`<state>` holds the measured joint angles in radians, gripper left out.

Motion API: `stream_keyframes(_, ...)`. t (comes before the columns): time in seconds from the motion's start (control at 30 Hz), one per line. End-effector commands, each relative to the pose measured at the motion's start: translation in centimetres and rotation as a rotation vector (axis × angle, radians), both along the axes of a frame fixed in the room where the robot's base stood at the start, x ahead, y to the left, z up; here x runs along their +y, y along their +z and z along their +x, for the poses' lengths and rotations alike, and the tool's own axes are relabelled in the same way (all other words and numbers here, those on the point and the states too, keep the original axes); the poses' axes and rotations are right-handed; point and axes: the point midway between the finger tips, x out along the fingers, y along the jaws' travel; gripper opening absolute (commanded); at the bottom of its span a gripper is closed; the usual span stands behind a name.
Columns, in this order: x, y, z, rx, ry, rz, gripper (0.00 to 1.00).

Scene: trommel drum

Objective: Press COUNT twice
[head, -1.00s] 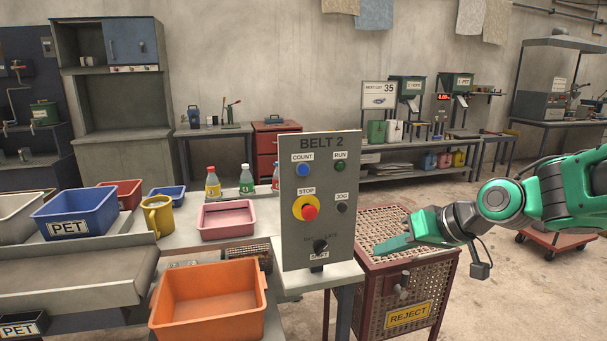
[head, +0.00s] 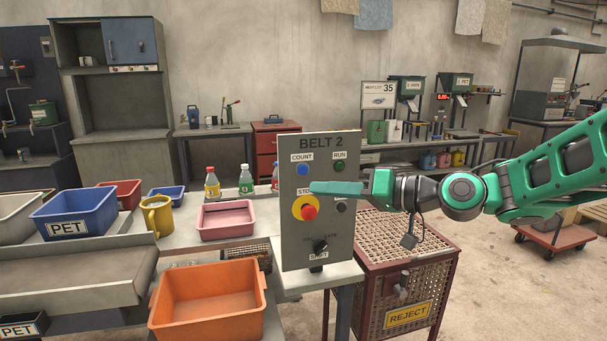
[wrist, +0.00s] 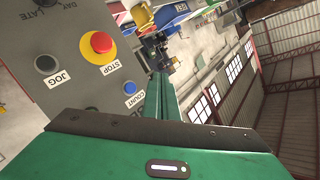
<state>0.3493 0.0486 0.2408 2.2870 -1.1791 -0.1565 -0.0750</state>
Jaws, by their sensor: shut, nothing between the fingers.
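The blue COUNT button (head: 303,170) is at the upper left of the grey BELT 2 panel (head: 326,255). In the wrist view the COUNT button (wrist: 130,87) lies just left of the fingers. My gripper (head: 314,187) is shut and empty, held level in front of the panel. Its tip is a little below and right of the COUNT button in the head view. I see no contact with the button. The gripper partly covers the STOP label and the JOG label in the head view.
The red STOP button (head: 309,212) on its yellow ring sits just below the fingertips. The green RUN button (head: 339,167) is right of COUNT, and the JOG button (head: 342,207) is below it. The mesh REJECT bin (head: 400,270) stands under my arm.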

Motion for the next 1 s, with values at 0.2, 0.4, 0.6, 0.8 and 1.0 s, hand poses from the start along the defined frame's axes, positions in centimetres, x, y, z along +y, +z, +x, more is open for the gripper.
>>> stream_keyframes(0.2,0.6,0.0,2.2,0.001,0.001,0.0,0.0)
stream_keyframes(0.4,1.4,0.0,4.6,0.0,0.002,0.001,0.0)
stream_keyframes(0.6,2.0,0.0,6.7,0.0,0.002,0.001,0.0)
stream_keyframes(0.8,2.2,0.0,7.8,0.0,0.0,0.0,0.0)
stream_keyframes(1.0,2.3,0.0,8.1,0.0,-0.001,-0.001,0.0)
